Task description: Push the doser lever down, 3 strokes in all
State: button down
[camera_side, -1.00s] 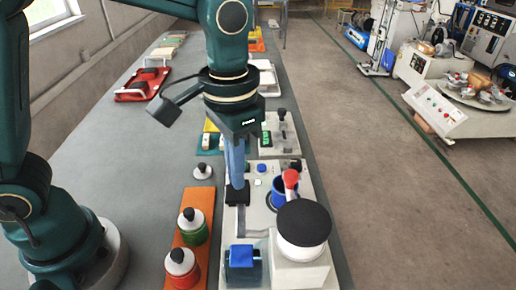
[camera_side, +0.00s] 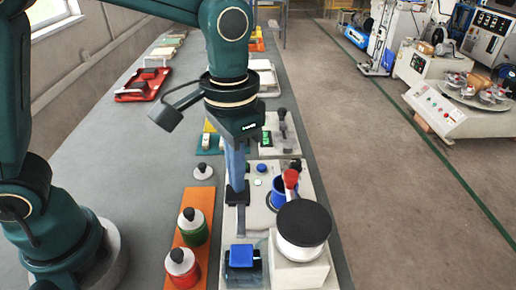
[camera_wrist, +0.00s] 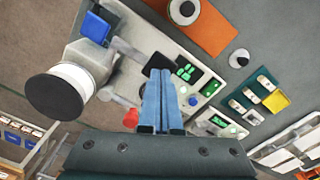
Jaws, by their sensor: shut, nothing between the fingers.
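My gripper (camera_side: 237,188) points down with its two long blue-grey fingers together and nothing between them. In the wrist view the shut fingers (camera_wrist: 160,75) reach over the bench. A grey bar (camera_side: 241,220), which looks like the doser lever, runs just in front of the fingertips; it also shows in the wrist view (camera_wrist: 128,50). Dark pads at the fingertips hide its far end, so I cannot tell whether they touch it. The white doser (camera_side: 300,270) with a black-topped drum (camera_side: 303,222) stands to the right.
A red-topped handle (camera_side: 290,180) and a blue cup (camera_side: 278,193) stand right of my fingers. A blue block (camera_side: 241,255) sits in front. Green (camera_side: 195,232) and red (camera_side: 182,270) bottles stand on an orange board (camera_side: 208,200) at left.

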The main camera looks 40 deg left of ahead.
jog(key=shift+f, duration=1.4)
jog(key=shift+r, duration=1.7)
jog(key=shift+f, duration=0.15)
jog(key=shift+f, duration=1.5)
jog(key=shift+r, duration=1.65)
